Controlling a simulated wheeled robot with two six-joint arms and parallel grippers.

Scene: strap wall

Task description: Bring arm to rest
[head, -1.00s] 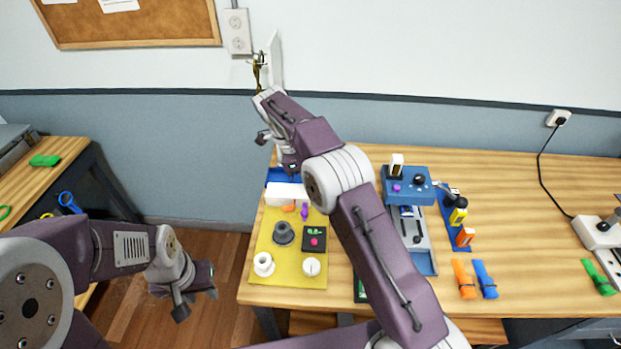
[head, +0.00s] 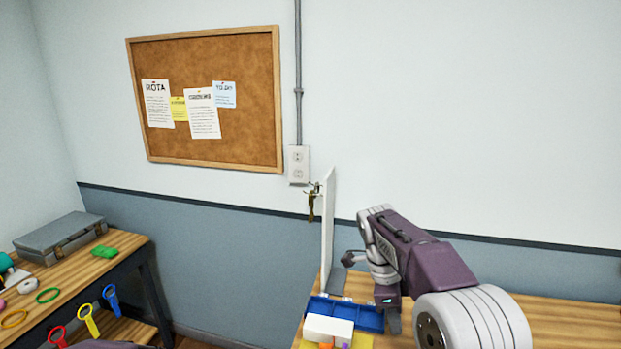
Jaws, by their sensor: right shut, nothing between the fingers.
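My right arm (head: 430,255) reaches in from the lower right. It is bent over the back of the bench, with the wrist raised in front of the wall. My right gripper (head: 392,318) points down beside the right end of a blue tray (head: 372,318). It is shut and empty, and its fingers are partly hard to make out. Of my left arm, only a small purple piece (head: 100,344) shows at the bottom left edge. My left gripper is out of view.
A white upright panel (head: 329,230) stands left of my right wrist, with keys (head: 311,205) hanging on its left side. A white block (head: 327,328) sits before the tray.

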